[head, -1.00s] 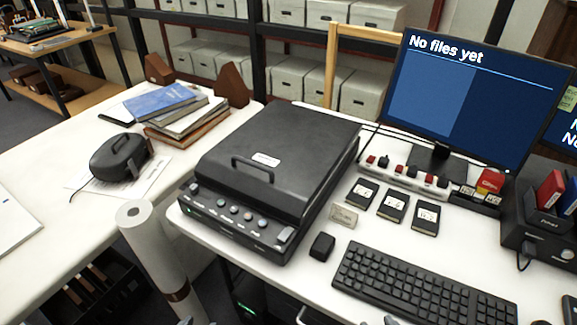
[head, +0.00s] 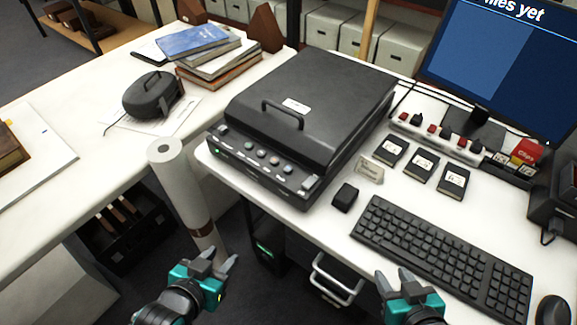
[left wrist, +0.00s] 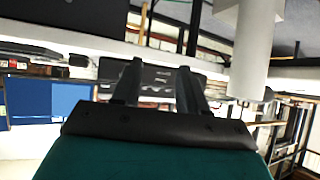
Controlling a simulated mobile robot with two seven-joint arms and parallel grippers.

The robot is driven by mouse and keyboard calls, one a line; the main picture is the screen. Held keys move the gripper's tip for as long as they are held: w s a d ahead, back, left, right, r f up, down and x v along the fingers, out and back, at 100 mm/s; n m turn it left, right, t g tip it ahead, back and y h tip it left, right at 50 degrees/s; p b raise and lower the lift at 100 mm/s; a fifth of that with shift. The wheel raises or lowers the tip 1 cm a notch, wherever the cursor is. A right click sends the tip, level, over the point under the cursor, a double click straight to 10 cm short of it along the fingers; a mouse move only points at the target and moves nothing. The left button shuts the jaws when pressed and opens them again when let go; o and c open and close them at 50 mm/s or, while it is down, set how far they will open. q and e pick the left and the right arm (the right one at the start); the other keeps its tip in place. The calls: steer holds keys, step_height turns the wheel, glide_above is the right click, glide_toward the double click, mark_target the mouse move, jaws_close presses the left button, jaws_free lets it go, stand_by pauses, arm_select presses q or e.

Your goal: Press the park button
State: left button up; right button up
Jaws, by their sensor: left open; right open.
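A black flatbed scanner (head: 310,95) with a closed lid and handle stands on the white desk. Its front panel (head: 262,163) carries a row of small round buttons (head: 262,154) and a lighter rectangular key (head: 310,183) at the right end. The labels are too small to read, so I cannot tell which is the park button. My left gripper (head: 219,261) is open and empty, below and in front of the panel, apart from it. Its fingers also show in the left wrist view (left wrist: 159,85). My right gripper (head: 404,282) is open and empty, in front of the keyboard.
A paper roll (head: 180,185) stands upright between the desks, close to my left gripper. A small black block (head: 345,197), a keyboard (head: 440,255), black cartridges (head: 421,167) and a monitor (head: 500,65) are right of the scanner. Books (head: 205,55) lie on the left desk.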

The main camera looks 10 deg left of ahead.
arm_select(q)
jaws_close()
steer(key=shift+w, duration=0.1)
stand_by(1.4)
